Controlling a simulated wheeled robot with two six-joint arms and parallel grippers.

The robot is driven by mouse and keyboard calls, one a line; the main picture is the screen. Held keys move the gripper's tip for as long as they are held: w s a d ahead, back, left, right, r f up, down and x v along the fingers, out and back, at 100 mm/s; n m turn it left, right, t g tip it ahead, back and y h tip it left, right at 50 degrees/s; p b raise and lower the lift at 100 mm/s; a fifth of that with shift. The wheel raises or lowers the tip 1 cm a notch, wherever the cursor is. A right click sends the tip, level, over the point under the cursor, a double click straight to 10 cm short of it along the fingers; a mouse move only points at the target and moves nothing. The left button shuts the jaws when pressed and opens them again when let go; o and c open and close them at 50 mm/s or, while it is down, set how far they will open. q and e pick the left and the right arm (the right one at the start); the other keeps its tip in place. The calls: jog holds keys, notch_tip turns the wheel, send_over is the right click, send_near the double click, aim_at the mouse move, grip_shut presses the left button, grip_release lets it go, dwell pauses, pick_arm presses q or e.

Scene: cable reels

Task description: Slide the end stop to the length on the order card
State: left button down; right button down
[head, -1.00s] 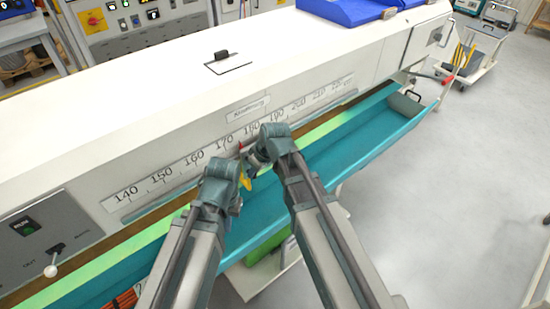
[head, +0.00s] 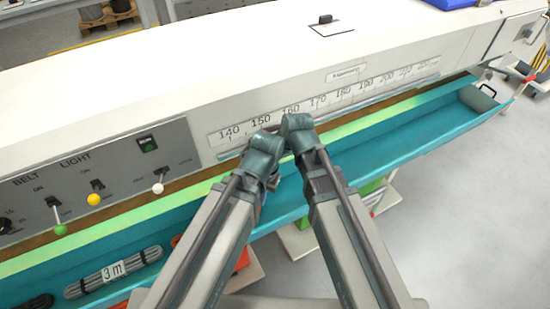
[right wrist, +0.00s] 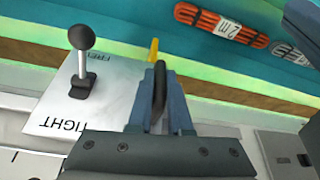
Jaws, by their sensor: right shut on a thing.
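The long scale (head: 330,100) on the machine front shows numbers from 140 upward. My two arms meet in front of it, below about 150 to 160. In the head view they hide both grippers' jaws and most of the end stop. In the right wrist view my right gripper (right wrist: 159,75) is shut on a dark upright handle (right wrist: 160,92). Beside it is a pale plate (right wrist: 110,95) marked FREE and TIGHT, with a black ball lever (right wrist: 80,65) whose knob lies toward the FREE side. A yellow tip (right wrist: 153,50) shows behind the fingers. I cannot read a length on any order card.
A teal trough (head: 390,145) runs along the machine front. A bundle tagged 3 m (head: 113,272) lies in it at left. An orange bundle (right wrist: 220,25) shows in the right wrist view. A switch panel (head: 100,180) is at left. Open floor lies right.

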pick_arm(q)
jog(key=shift+s+a, duration=0.2)
jog(key=shift+a, duration=0.15)
pick_arm(e)
jog(key=shift+s+a, duration=0.2)
jog(key=shift+a, duration=0.15)
jog(key=c, duration=0.8)
grip_release()
jog(key=shift+c, duration=0.2)
pick_arm(q)
jog(key=shift+r, duration=0.15)
pick_arm(e)
jog(key=shift+r, duration=0.15)
pick_arm(q)
notch_tip(320, 180, up, 12)
jog(key=p, duration=1.2)
jog(key=shift+r+p, duration=0.25)
jog(key=shift+p, duration=0.15)
pick_arm(e)
jog(key=v, duration=1.3)
jog(key=shift+d+r, duration=0.2)
jog(key=shift+s, duration=0.1)
